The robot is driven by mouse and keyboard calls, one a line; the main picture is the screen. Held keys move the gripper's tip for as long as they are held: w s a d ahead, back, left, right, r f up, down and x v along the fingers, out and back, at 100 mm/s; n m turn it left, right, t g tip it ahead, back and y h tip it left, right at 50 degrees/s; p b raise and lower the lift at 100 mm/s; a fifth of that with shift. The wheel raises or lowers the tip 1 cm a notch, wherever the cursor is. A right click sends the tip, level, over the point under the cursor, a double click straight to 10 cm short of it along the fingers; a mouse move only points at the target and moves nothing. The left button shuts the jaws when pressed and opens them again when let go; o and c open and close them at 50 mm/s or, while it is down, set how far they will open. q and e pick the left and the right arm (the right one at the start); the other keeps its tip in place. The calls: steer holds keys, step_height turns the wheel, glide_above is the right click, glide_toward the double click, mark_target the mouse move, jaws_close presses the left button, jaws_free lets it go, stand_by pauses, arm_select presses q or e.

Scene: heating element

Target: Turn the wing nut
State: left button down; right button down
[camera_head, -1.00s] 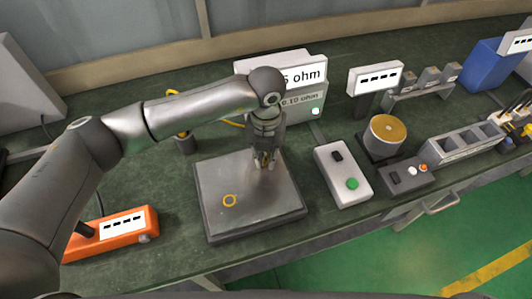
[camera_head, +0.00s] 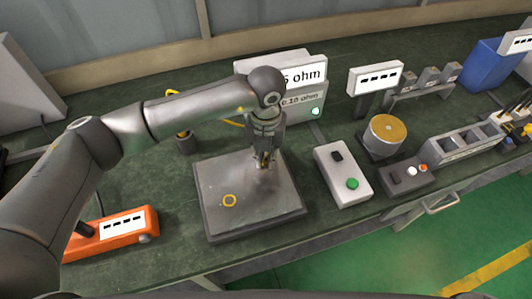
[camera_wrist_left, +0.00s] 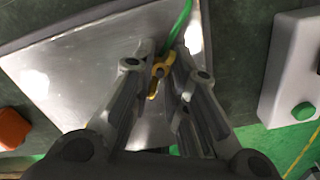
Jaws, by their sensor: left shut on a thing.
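My left gripper (camera_head: 264,160) points down over the right half of the grey metal plate (camera_head: 215,205). In the left wrist view its fingers (camera_wrist_left: 161,72) are shut on a small yellow wing nut (camera_wrist_left: 159,70), with one wing sticking out toward the camera. Most of the wing nut is hidden by the fingers in the head view. A green wire (camera_wrist_left: 180,22) runs from near the nut toward the top of the wrist view. My right gripper is not in view.
A white box with a green button (camera_head: 352,184) stands right of the plate. An orange device (camera_head: 112,232) is at the left front. The ohm meter (camera_head: 300,70) stands behind the gripper. A gold-topped cylinder (camera_head: 387,130) and a blue bin (camera_head: 490,62) are farther right.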

mark_target(266, 159)
arm_select(q)
steer(key=c, duration=1.4)
jaws_free()
step_height(266, 159, up, 12)
steer(key=shift+r, duration=0.1)
